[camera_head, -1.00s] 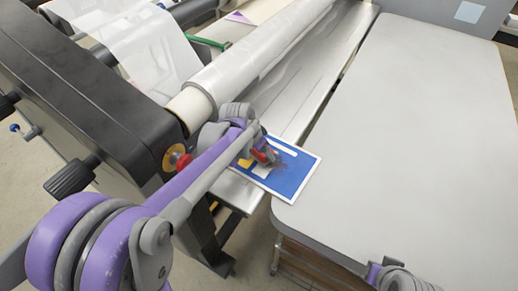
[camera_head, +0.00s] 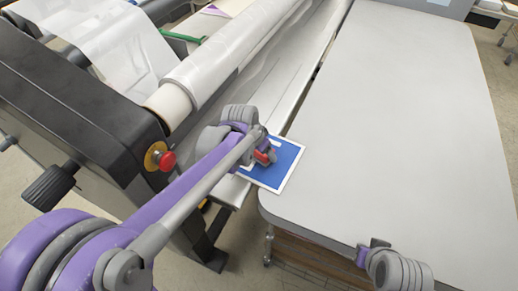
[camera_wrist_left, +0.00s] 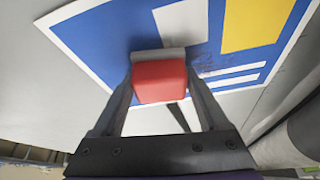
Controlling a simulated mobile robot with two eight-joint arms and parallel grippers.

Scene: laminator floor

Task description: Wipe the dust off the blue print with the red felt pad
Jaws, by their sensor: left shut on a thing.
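In the left wrist view, the print (camera_wrist_left: 105,38) shows white and yellow blocks and white bars. A faint dark smudge of dust (camera_wrist_left: 208,63) lies right of the pad. My left gripper (camera_head: 264,157) is shut on the red felt pad (camera_wrist_left: 159,82), which is over the print and seems to touch it. My right gripper (camera_head: 372,252) is at the table's near edge; its jaws are unclear.
The grey table (camera_head: 400,120) is bare and wide to the right. The laminator's film roll (camera_head: 225,75) and dark side housing (camera_head: 85,115) stand to the left. A red knob (camera_head: 167,161) sits on the housing, close to my left arm.

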